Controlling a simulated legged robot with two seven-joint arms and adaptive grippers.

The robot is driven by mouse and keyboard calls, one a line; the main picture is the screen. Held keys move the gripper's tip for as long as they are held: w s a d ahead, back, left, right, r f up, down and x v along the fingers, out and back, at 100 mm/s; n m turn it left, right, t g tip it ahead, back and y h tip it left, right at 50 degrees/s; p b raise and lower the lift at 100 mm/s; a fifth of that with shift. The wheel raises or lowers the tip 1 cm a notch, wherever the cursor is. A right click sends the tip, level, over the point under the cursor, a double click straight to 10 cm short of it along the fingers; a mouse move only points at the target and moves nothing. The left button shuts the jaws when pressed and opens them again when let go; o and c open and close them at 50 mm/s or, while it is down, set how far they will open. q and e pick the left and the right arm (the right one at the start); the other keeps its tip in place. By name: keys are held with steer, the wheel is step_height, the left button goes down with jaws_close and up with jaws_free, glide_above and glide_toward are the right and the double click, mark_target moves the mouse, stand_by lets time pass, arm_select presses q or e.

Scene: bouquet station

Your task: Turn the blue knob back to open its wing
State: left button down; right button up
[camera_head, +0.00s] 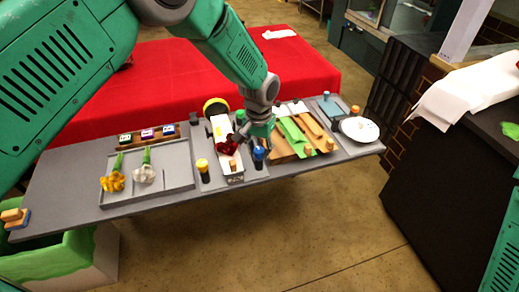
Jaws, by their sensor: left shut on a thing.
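The blue knob (259,154) stands near the front edge of the grey station board, right of the middle. My left gripper (259,146) reaches down onto it from above, with its fingers closed around the knob's top. The fingers partly hide the knob, and I cannot tell how far it is turned. I cannot make out which part is the blue knob's wing. My right gripper is out of view.
A yellow knob (202,164) stands left of the white tray. A grey tray (122,198) holds yellow and white flowers. Red cloth (170,75) lies behind.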

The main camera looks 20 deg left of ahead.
mark_target(260, 148)
arm_select(q)
steer(key=shift+w+r+m, duration=0.2)
steer(key=shift+w+m, duration=0.15)
steer(key=shift+m, duration=0.15)
steer(key=c, duration=1.4)
jaws_free()
steer(key=shift+c, duration=0.2)
steer(key=shift+o, duration=1.2)
steer(key=shift+f, duration=0.25)
steer(key=shift+s+r, duration=0.1)
steer(key=shift+r, duration=0.15)
step_height(260, 148, up, 11)
steer(key=shift+r, duration=0.2)
